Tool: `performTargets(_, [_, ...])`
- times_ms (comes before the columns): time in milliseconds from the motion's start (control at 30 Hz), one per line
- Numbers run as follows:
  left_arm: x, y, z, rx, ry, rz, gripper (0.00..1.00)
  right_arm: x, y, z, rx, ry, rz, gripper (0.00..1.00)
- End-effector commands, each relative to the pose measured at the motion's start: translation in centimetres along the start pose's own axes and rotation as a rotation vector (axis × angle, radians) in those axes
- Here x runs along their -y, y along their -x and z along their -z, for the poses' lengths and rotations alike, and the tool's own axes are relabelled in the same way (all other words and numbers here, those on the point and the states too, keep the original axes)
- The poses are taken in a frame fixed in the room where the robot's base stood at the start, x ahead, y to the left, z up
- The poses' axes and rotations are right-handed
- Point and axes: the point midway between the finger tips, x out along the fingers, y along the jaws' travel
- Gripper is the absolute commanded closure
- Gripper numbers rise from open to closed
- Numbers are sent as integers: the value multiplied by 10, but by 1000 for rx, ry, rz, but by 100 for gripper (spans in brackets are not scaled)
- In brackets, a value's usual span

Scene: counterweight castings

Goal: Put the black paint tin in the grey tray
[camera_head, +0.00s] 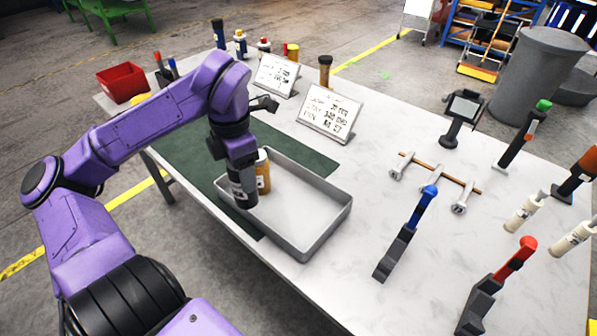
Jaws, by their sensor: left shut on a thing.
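My left gripper (238,166) points down and is shut on the black paint tin (242,190), a dark cylinder with a pale label. The tin is upright at the left end of the grey tray (328,222). It overlaps the tray's near-left rim in the head view; I cannot tell whether its base touches anything. A tan-yellow tin (263,172) with a pale lid stands close behind it at the tray's left end, partly hidden by my gripper. The rest of the tray floor is bare. My right gripper is out of view.
The tray sits partly on a dark green mat (188,149) on a white table. Sign stands (329,112) are behind it. A red bin (121,82) is far left.

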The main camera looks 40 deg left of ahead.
Motion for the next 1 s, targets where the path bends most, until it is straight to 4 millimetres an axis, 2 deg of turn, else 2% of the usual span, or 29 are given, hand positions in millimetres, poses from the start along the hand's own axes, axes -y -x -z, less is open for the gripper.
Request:
performTargets(100, [2, 3, -1, -3, 62, -6, 89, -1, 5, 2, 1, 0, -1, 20])
performTargets(267, [6, -4, -18, -5, 67, -7, 89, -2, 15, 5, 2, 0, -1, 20])
performTargets(433, [12, -18, -41, -7, 66, -8, 89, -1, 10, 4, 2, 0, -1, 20])
performTargets(633, [17, -33, -64, -5, 68, -12, 89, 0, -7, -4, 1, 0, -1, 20])
performTargets(667, [19, -33, -69, -10, 69, -8, 89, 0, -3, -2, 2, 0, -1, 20])
performTargets(767, [25, -44, -89, -12, 65, -3, 89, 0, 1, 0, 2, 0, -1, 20])
performTargets(900, [31, -72, -111, -10, 65, -2, 89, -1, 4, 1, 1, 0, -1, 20])
performTargets(1000, [34, -86, -123, -7, 65, -2, 89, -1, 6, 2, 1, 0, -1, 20])
